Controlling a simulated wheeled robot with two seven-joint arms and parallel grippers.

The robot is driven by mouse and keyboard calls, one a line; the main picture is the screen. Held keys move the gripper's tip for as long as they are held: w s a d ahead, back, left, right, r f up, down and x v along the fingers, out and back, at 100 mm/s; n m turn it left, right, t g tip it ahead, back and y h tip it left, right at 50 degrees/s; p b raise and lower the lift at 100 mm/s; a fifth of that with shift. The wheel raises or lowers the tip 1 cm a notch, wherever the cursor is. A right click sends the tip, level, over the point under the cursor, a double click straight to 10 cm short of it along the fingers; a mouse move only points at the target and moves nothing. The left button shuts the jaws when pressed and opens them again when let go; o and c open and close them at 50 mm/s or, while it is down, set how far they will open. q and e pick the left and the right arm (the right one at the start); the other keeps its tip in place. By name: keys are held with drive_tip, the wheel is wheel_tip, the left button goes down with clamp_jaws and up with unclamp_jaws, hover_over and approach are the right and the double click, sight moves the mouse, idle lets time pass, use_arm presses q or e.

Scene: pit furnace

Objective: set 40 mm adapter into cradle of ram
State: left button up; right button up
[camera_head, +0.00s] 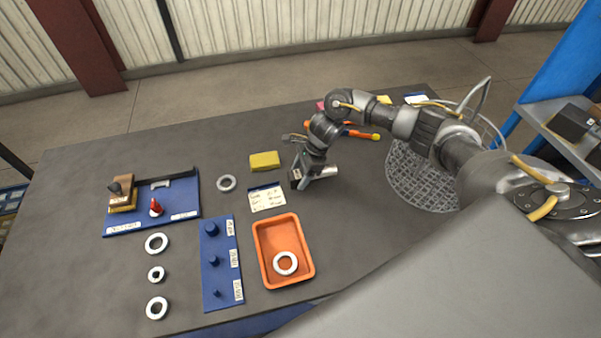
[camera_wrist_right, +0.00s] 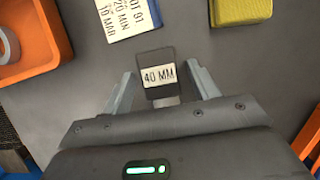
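The 40 mm adapter shows in the right wrist view as a dark tag (camera_wrist_right: 157,73) with a "40 MM" label and a grey stem below it. My right gripper (camera_wrist_right: 162,88) is open, with one finger on each side of the stem and gaps between. In the head view the gripper (camera_head: 307,182) is low over the table at the adapter, which it partly hides. The ram is on a blue board (camera_head: 180,203) at the left, with a dark rail, a small grey cradle (camera_head: 160,183) and a red cone (camera_head: 155,207). My left gripper is not in view.
A yellow block (camera_head: 264,161), a written card (camera_head: 267,200) and a grey ring (camera_head: 226,183) lie left of the gripper. An orange tray (camera_head: 262,266) holds a white ring. A blue peg board (camera_head: 221,280) and several loose rings are nearby. A wire basket (camera_head: 425,185) stands right.

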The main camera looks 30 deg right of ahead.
drive_tip(key=shift+r, duration=0.15)
drive_tip(key=shift+d+r, duration=0.2)
drive_tip(key=shift+r, duration=0.1)
drive_tip(key=b+v, duration=0.3)
drive_tip(key=v, duration=0.6)
drive_tip(key=shift+r+b, duration=0.25)
drive_tip(key=shift+b, duration=0.15)
drive_tip(key=shift+v, duration=0.85)
